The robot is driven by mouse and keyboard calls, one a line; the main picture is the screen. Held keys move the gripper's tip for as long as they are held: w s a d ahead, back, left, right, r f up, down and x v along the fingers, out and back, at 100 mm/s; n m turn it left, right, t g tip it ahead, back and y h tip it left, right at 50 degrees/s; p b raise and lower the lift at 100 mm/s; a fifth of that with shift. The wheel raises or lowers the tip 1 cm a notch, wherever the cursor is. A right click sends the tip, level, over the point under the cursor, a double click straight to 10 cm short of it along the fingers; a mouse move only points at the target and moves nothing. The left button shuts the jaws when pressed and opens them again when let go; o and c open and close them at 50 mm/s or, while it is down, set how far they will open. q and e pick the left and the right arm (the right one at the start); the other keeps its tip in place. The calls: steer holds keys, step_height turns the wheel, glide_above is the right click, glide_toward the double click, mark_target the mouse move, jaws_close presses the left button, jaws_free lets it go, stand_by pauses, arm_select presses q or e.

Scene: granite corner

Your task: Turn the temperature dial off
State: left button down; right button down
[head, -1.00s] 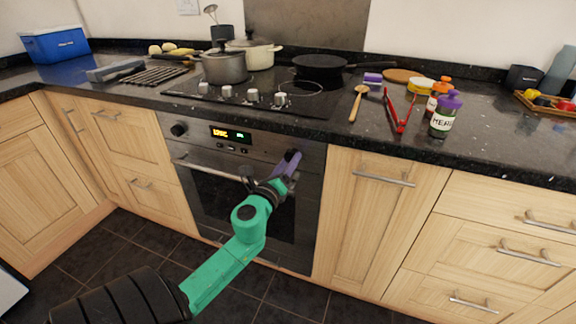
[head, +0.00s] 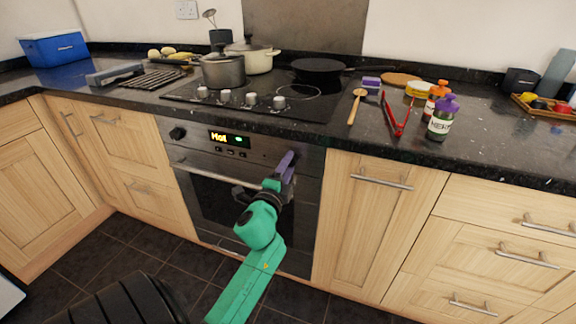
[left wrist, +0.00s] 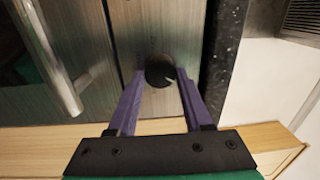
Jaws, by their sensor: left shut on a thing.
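The oven (head: 240,215) is under the counter, with a lit display (head: 230,138) in its control panel. One black dial (head: 177,133) is at the panel's left end. My left gripper (head: 287,160) is at the panel's right end, its purple fingers hiding the other dial in the head view. The gripper is shut on this dial. My right gripper is not in view.
The oven door handle (head: 210,172) runs below the panel, close to my left arm. Above are the hob with its own knobs (head: 252,100), a grey pot (head: 223,71) and a black pan (head: 318,68).

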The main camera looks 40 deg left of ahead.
arm_select(q)
steer(key=shift+r+n, duration=0.1)
steer(key=shift+n, duration=0.9)
steer(key=shift+n+p, duration=0.65)
steer(key=shift+n, duration=0.55)
steer(key=shift+n+y+p, duration=0.3)
steer(key=shift+n+p, duration=0.05)
steer(key=shift+n, duration=0.65)
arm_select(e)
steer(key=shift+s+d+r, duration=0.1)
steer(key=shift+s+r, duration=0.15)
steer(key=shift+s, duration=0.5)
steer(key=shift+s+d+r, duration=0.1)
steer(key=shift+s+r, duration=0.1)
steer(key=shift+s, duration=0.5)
arm_select(q)
steer(key=shift+g, duration=0.3)
steer(key=shift+c, duration=1.6)
jaws_free()
